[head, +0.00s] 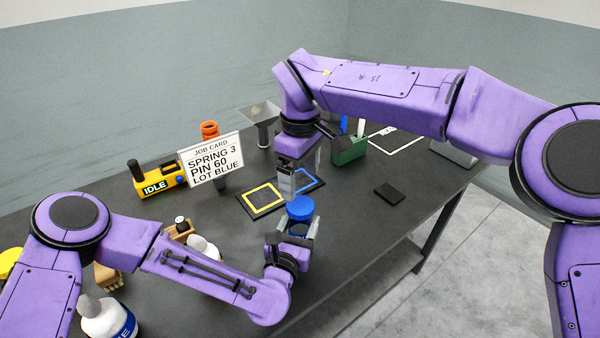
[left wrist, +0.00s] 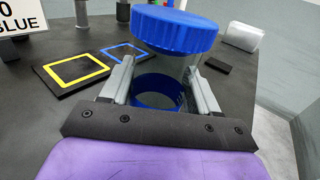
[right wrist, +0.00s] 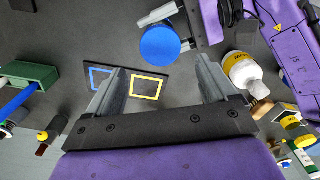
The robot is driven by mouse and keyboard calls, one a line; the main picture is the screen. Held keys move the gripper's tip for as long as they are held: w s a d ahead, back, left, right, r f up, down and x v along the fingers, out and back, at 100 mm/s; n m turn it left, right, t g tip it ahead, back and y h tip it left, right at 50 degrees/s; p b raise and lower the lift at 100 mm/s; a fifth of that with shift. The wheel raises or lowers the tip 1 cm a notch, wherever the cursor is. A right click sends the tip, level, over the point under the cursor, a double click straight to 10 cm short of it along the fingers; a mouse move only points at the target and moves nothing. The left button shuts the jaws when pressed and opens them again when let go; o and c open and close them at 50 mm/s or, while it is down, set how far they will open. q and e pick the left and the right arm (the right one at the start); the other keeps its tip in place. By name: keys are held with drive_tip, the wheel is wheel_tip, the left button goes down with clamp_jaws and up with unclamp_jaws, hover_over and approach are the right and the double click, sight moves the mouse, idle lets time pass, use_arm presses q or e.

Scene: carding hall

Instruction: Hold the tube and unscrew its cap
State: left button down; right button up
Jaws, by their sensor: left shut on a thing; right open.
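A clear tube (left wrist: 172,68) with a ribbed blue cap (head: 300,208) stands upright between the fingers of my left gripper (head: 298,230). That gripper is shut on the tube body below the cap, as the left wrist view shows. The cap (left wrist: 175,28) sits on the tube's top. My right gripper (head: 298,184) is open and empty, pointing down just above and behind the cap in the head view. In the right wrist view the cap (right wrist: 160,46) lies beyond the fingertips, apart from both fingers. Most of the tube body is hidden in the head view.
A yellow-framed mat (head: 264,197) and a blue-framed mat (head: 311,179) lie behind the tube. A job card (head: 211,160) and a yellow device marked IDLE (head: 158,181) stand left. A green box (head: 349,151) stands behind; a black block (head: 389,193) lies right. The front-right tabletop is clear.

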sight(300, 204)
wheel_tip(300, 204, down, 8)
drive_tip(key=shift+r, duration=0.1)
